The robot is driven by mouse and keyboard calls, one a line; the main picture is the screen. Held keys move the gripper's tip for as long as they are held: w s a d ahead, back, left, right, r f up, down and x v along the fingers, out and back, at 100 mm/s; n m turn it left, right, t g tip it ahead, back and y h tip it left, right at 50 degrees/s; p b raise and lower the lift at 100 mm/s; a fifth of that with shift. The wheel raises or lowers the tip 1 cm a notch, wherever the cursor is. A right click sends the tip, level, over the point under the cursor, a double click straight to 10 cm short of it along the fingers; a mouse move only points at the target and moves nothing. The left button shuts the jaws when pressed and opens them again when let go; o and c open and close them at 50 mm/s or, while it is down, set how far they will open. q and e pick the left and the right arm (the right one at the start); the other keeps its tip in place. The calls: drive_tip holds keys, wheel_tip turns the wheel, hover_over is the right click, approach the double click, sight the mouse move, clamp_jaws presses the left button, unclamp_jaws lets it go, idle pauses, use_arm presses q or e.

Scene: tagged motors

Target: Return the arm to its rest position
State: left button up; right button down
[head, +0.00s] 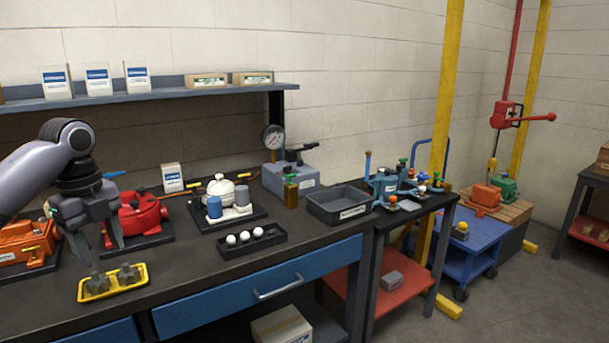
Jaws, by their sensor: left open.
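My left arm (40,165) comes in from the left over the workbench. Its gripper (102,252) points down with its two fingers apart and nothing between them. It is above the bench top, just behind the yellow tray (112,293) in the picture and in front of the red motor (137,215). The yellow tray holds dark metal parts (128,273). An orange motor (25,243) sits at the far left, partly hidden by my arm. A white motor (221,187) stands on a black base further right. My right gripper is not in view.
A black tray of white balls (251,238) and a grey bin (340,205) lie to the right on the bench. A pressure gauge (273,137) stands behind. A wall shelf (190,93) with boxes runs above. The front bench top near the drawer is clear.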

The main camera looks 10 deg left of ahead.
use_arm(q)
drive_tip(key=w+d+f+n+t, duration=0.1)
drive_tip(key=w+d+f, duration=0.1)
drive_tip(key=d+f, duration=0.35)
drive_tip(key=w+d+f+n, duration=0.1)
drive_tip(key=d+f, duration=0.1)
drive_tip(key=f, duration=0.6)
drive_tip(key=s+d+f+n+t+h, duration=0.1)
drive_tip(key=s+d+f+n+t, duration=0.1)
drive_tip(key=d+f, duration=0.5)
drive_tip(key=s+d+f+n+t+h, duration=0.1)
drive_tip(key=s+d+f+n+h, duration=0.3)
drive_tip(key=f, duration=0.6)
drive_tip(key=s+d+f+n+t+y, duration=0.1)
drive_tip(key=s+d+f+n+t, duration=0.2)
drive_tip(key=s+d+f+n, duration=0.4)
drive_tip(key=s+a+r+n+t+y, duration=0.1)
drive_tip(key=s+a+n+t, duration=0.2)
drive_tip(key=s, duration=0.8)
drive_tip(key=shift+s+a+r+n+y, duration=0.2)
drive_tip(key=shift+r+n+y, duration=0.15)
drive_tip(key=shift+n, duration=0.35)
